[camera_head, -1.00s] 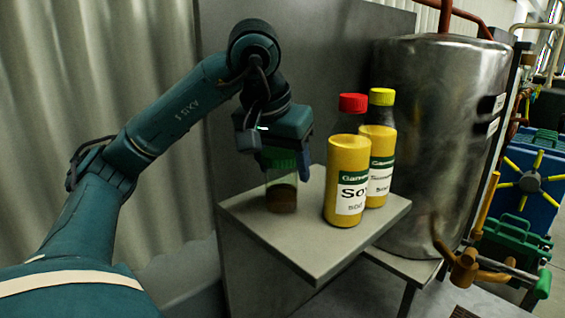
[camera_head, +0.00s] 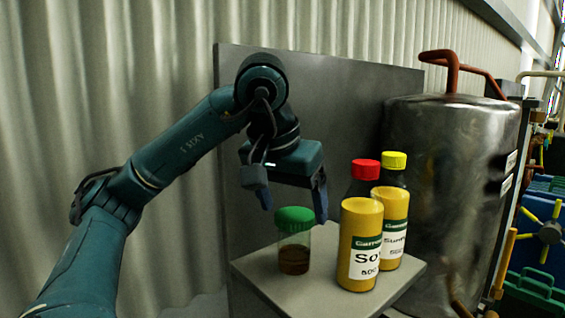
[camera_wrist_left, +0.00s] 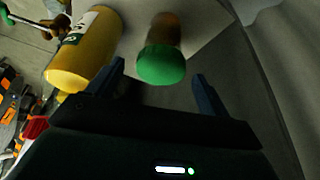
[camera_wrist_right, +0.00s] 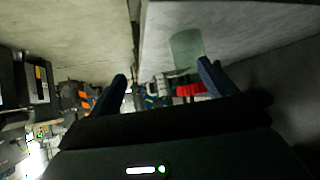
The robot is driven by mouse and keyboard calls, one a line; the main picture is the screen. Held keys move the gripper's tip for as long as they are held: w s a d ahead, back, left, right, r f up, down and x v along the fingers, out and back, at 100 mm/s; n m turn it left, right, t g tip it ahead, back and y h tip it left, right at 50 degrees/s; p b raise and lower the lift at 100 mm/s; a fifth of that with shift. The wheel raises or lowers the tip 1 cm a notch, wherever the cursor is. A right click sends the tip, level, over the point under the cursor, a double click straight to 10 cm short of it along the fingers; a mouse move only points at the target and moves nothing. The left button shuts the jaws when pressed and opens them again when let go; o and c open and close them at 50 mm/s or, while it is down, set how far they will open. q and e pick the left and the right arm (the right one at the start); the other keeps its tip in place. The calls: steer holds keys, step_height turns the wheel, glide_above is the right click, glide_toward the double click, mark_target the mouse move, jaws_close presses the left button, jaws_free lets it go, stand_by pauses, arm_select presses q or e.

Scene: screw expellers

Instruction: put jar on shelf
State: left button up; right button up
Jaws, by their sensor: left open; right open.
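The jar (camera_head: 294,256) is clear with a green lid and brown contents. It stands upright on the grey shelf (camera_head: 300,297), left of the bottles. My left gripper (camera_head: 293,200) is open and empty just above the jar's lid, apart from it. In the left wrist view the green lid (camera_wrist_left: 161,66) shows beyond and between the open fingers (camera_wrist_left: 158,78). My right gripper (camera_wrist_right: 160,78) is open and shows only in its own wrist view, with nothing between its fingers. A pale translucent greenish shape (camera_wrist_right: 187,50) shows beyond it, too unclear to name.
Two yellow bottles stand close to the jar's right, one with a red cap (camera_head: 360,245), one with a yellow cap (camera_head: 392,225). A large metal tank (camera_head: 445,190) stands right of the shelf. A grey panel (camera_head: 330,80) rises behind it.

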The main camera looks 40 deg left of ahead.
arm_select(q)
steer(key=v, duration=0.7)
stand_by(0.3)
stand_by(0.6)
